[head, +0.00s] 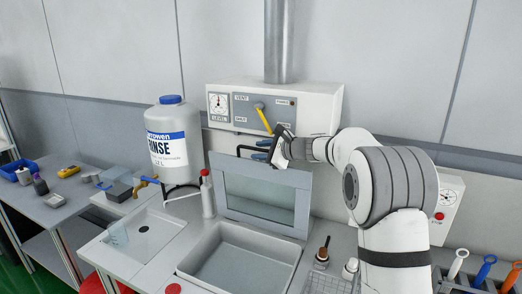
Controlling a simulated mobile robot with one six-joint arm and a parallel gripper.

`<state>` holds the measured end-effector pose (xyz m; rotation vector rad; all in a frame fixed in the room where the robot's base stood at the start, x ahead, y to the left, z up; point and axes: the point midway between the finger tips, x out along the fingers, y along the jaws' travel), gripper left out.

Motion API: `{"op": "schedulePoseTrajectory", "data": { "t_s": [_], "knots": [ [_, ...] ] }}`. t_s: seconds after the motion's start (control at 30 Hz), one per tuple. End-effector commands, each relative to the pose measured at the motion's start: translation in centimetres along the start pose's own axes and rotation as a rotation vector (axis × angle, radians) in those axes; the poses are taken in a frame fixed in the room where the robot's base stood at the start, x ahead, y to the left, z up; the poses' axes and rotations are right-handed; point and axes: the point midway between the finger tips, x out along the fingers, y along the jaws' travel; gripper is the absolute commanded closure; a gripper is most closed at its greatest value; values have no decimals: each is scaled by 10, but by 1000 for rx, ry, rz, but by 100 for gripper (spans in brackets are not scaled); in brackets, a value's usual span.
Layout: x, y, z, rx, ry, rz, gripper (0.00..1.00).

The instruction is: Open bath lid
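The bath lid (228,170), a grey framed panel with a window, stands tilted up at the back of an open rectangular bath (214,233). The bath's inside shows, pale and without visible objects. A dark bar (240,149), perhaps the lid's handle, shows at the lid's top edge. My gripper (279,148) is at the lid's upper edge, right of this bar, in front of the wall panel. Its dark fingers are small and seen from the side; whether they touch or grip the lid or bar cannot be told.
A control box (325,105) with a yellow lever (263,118) and gauge hangs behind the lid. Small bottles (322,255) stand near the bath's right side. Coloured-handled tools (484,270) are at lower right.

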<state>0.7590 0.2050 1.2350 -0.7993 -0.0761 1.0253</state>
Motion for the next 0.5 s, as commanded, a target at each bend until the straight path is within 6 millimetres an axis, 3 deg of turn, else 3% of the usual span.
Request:
{"op": "schedulePoseTrajectory", "data": {
  "t_s": [0.1, 0.5],
  "knots": [
    [0, 0, 0, 0, 0, 0, 68],
    [0, 0, 0, -1, -1, 1, 100]
  ]
}}
